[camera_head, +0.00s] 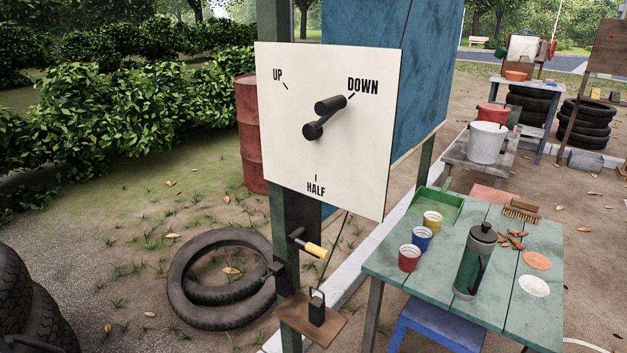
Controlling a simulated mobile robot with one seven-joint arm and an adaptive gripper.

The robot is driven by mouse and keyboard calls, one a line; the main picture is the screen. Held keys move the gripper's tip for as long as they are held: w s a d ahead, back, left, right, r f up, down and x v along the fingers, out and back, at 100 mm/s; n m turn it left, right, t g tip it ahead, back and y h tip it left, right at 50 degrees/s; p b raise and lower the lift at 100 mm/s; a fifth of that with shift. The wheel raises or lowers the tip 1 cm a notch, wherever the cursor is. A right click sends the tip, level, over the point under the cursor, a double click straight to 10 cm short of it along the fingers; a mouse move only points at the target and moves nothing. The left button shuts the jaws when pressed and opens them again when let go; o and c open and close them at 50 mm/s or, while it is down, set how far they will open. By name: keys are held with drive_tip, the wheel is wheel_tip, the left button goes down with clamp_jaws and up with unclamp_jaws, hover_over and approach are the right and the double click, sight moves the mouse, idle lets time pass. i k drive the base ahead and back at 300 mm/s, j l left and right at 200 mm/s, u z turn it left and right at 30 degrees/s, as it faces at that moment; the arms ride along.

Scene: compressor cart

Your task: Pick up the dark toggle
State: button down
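A small dark block with a loop on top, which looks like the dark toggle (317,309), stands on a small brown wooden shelf (292,321) low on the post. A thin dark cord (335,245) runs from near its top up behind the white panel. Another dark part, a black lever (325,117), is mounted on the white panel (290,165) marked UP, DOWN and HALF; it points toward DOWN. My gripper is not in view.
A yellow-ended handle (312,248) sticks out from the post (285,225) above the shelf. A green table (400,262) at the right holds cups, a dark flask (474,262), a tray and a brush. A blue stool (440,325) stands under it. Tires (215,285) lie left.

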sight(316, 304)
drive_tip(key=l+u, duration=0.2)
drive_tip(key=l, duration=0.6)
drive_tip(key=l+u, duration=0.25)
drive_tip(key=l, duration=0.6)
drive_tip(key=l+u, duration=0.2)
drive_tip(key=l, duration=0.6)
drive_tip(key=k, duration=0.05)
